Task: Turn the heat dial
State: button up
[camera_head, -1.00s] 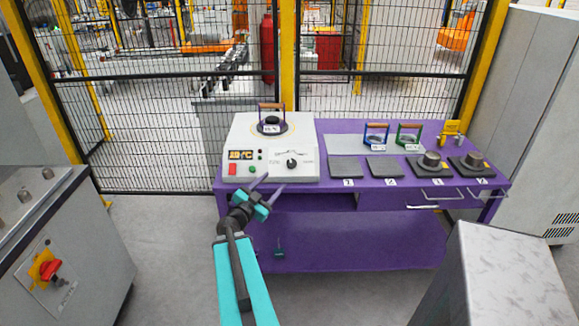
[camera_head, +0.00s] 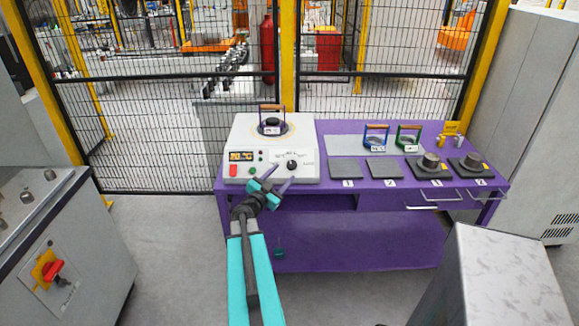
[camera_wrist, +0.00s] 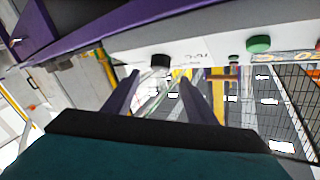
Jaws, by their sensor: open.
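The heat dial is a round black knob (camera_head: 292,165) on the front of a white heater box (camera_head: 305,150) on the purple bench. My gripper (camera_head: 278,179) is in front of the box, just below and left of the dial in the head view. Its two purple fingers are apart, with nothing between them. In the wrist view the dial (camera_wrist: 160,62) shows dark near the tips of the open gripper (camera_wrist: 160,79), and the bench edge appears at the top. I see no contact with the dial. The dial's pointer setting is too small to read.
The box front also has a lit display (camera_head: 241,156), a red switch (camera_head: 234,170) and a green button (camera_wrist: 258,44). A ring with a handle (camera_head: 272,126) sits on top. Dark pads and knobbed blocks lie to the right on the bench (camera_head: 480,137). A mesh fence stands behind.

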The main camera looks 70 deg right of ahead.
aim_at(291, 164)
jog(key=shift+s+d+p, duration=0.15)
jog(key=shift+d+p, duration=0.1)
jog(key=shift+d, duration=0.85)
jog(key=shift+s+d+p, duration=0.2)
jog(key=shift+d, duration=0.9)
jog(key=shift+s+d+p, duration=0.15)
jog(key=shift+d+p, duration=0.1)
jog(key=shift+d, duration=0.85)
jog(key=c, duration=1)
jog(key=shift+c, duration=0.2)
jog(key=shift+s+f+n+t+b, duration=0.1)
jog(key=shift+n+t+b, duration=0.2)
jog(key=shift+n+b, duration=0.35)
jog(key=n+t+b, duration=0.1)
jog(key=t+b, duration=0.1)
jog(key=b, duration=0.1)
jog(key=shift+n+h, duration=0.35)
jog(key=shift+h, duration=0.05)
jog(key=n+t+b, duration=0.2)
jog(key=b, duration=0.2)
jog(key=shift+s+b, duration=0.1)
jog(key=shift+b, duration=0.2)
jog(key=shift+n+t+b, duration=0.6)
jog(key=shift+n+b, duration=0.2)
jog(key=shift+b, duration=0.9)
